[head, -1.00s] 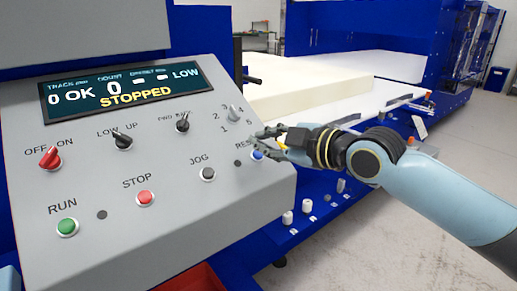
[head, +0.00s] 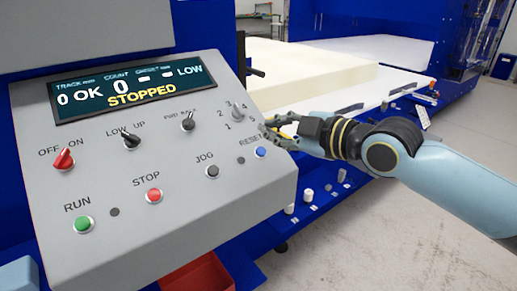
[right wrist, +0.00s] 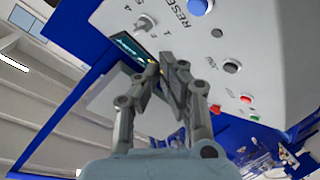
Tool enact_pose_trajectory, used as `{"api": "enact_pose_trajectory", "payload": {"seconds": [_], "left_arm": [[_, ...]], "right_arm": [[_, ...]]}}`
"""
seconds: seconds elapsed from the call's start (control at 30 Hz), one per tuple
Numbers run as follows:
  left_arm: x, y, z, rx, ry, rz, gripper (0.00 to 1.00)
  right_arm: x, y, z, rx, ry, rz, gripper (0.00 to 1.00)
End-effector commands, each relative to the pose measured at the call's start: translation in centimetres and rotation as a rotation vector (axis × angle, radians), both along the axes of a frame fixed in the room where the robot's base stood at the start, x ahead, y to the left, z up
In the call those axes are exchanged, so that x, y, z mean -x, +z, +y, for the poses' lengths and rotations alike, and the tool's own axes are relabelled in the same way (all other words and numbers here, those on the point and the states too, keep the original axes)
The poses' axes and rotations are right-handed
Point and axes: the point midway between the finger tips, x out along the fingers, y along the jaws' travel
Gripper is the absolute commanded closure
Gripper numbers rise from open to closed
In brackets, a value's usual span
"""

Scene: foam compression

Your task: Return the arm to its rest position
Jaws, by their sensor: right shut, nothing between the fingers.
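My right arm comes in from the right in the head view. Its gripper (head: 272,130) is shut and empty, in front of the right edge of the grey control panel (head: 190,215), close to the numbered selector knob (head: 238,112) and above the blue RESET button (head: 261,152). In the right wrist view the gripper's fingers (right wrist: 163,68) are closed together, with the panel behind them. I cannot tell whether the fingertips touch the panel. The panel display (head: 135,88) reads STOPPED. My left gripper is not in view.
A cream foam block (head: 320,82) lies on the white machine bed (head: 400,88) behind the panel. Blue machine frames stand behind and at the right. A red bin (head: 200,275) is below the panel. Grey floor (head: 400,240) is open at the lower right.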

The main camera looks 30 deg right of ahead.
Motion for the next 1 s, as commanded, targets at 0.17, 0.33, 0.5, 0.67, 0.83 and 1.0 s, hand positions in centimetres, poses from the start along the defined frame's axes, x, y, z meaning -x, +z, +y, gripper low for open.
{"api": "enact_pose_trajectory", "payload": {"seconds": [0.17, 0.33, 0.5, 0.67, 0.83, 1.0], "left_arm": [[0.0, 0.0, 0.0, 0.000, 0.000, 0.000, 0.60], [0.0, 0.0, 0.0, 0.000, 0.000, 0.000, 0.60], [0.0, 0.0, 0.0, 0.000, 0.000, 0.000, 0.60], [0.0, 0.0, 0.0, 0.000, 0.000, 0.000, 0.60], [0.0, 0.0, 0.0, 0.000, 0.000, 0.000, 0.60], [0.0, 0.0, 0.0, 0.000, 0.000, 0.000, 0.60]], "right_arm": [[0.0, 0.0, 0.0, 0.000, 0.000, 0.000, 1.00], [1.0, -1.1, 0.7, -0.031, -0.014, 0.063, 1.00], [6.5, -6.1, 2.7, -0.168, -0.137, 0.371, 1.00], [12.8, -9.4, 3.2, -0.288, -0.339, 0.641, 1.00], [18.6, -10.9, 3.1, -0.380, -0.560, 0.838, 1.00], [24.3, -11.3, 2.9, -0.458, -0.791, 0.990, 1.00]]}}
